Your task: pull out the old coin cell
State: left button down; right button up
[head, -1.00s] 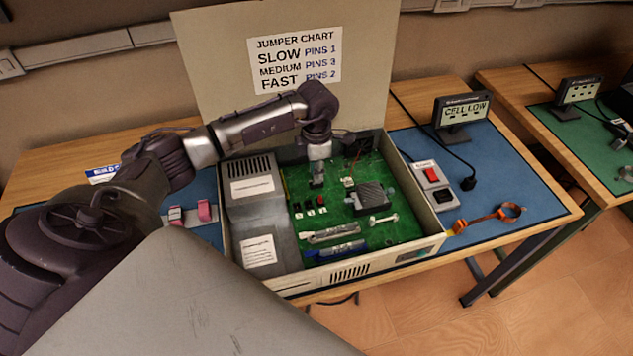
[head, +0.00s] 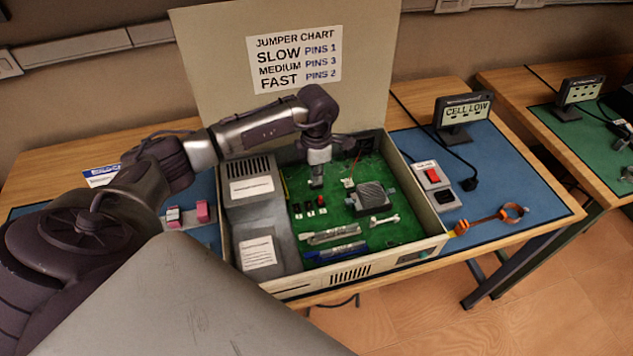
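My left gripper (head: 317,181) points straight down over the back part of the green circuit board (head: 381,232), inside the open case (head: 338,272). Its fingers are small and dark here, and I cannot tell whether they are open or shut. I cannot make out the coin cell; the gripper may hide it. A display (head: 465,112) behind the case on the right reads "CELL LOW". My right gripper is not in view.
A grey power supply box (head: 268,213) fills the case's left side. A dark finned block (head: 371,197), jumpers (head: 309,207) and memory sticks (head: 335,250) stand on the board. The raised lid (head: 215,85) is behind. A red switch (head: 433,175) and wrist strap (head: 488,218) lie right.

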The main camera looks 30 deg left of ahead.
pick_arm(q)
jog(key=shift+r+p, duration=0.45)
jog(key=shift+r, duration=0.45)
jog(key=shift+r, duration=0.25)
jog(key=shift+r+p, duration=0.4)
jog(key=shift+r, duration=0.1)
jog(key=shift+r+p, duration=1.65)
jog(key=shift+r, duration=1)
